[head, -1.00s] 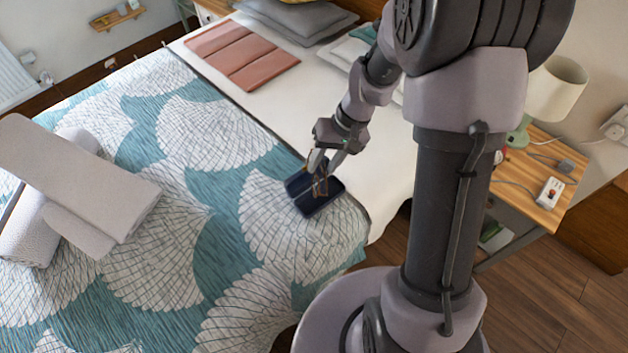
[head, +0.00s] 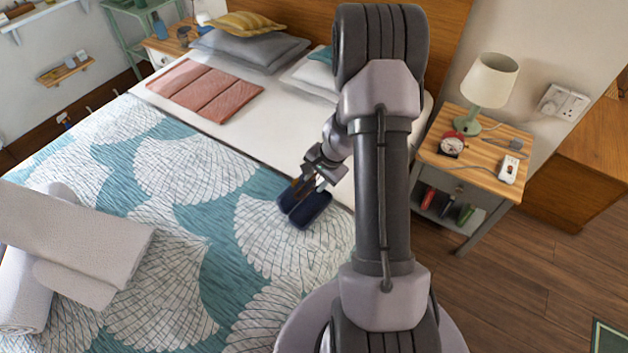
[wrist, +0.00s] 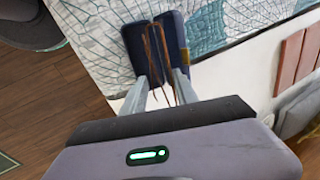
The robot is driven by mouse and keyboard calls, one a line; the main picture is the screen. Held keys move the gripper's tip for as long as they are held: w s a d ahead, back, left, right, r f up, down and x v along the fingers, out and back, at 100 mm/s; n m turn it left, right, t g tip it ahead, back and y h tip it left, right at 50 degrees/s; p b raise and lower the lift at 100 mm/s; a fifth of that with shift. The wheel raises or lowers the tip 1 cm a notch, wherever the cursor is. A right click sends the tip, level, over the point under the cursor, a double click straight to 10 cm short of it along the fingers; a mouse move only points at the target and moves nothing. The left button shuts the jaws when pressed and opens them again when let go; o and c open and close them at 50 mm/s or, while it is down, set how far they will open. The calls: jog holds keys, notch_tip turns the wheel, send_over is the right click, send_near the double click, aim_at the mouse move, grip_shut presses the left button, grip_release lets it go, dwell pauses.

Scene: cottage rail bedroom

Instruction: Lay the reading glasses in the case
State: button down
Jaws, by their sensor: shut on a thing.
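The dark blue glasses case (head: 313,211) lies open on the patterned bed cover near the bed's edge. Its two halves lie side by side, and it also shows in the wrist view (wrist: 136,47). My gripper (head: 309,187) is at the case's far side, and its fingers reach toward the case in the wrist view (wrist: 159,84). It is shut on the brown-framed reading glasses (wrist: 153,50), which overlap the middle of the case. I cannot tell whether the glasses touch the case. They are small and partly hidden by the fingers in the head view.
Rolled pale towels (head: 75,240) lie at the left of the bed. A folded pink cloth (head: 205,92) and pillows (head: 245,45) are toward the headboard. A nightstand (head: 480,150) with a lamp (head: 490,80) stands at the right. The bed cover left of the case is clear.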

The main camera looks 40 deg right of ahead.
jog(key=shift+a+f+b, duration=0.1)
jog(key=shift+f+b, duration=4.45)
jog(key=shift+b, duration=0.2)
jog(key=c, duration=0.9)
grip_release()
jog(key=shift+o, duration=0.2)
jog(key=shift+r, duration=0.1)
jog(key=p+v, duration=0.8)
jog(key=v, duration=0.9)
jog(key=shift+r, duration=0.25)
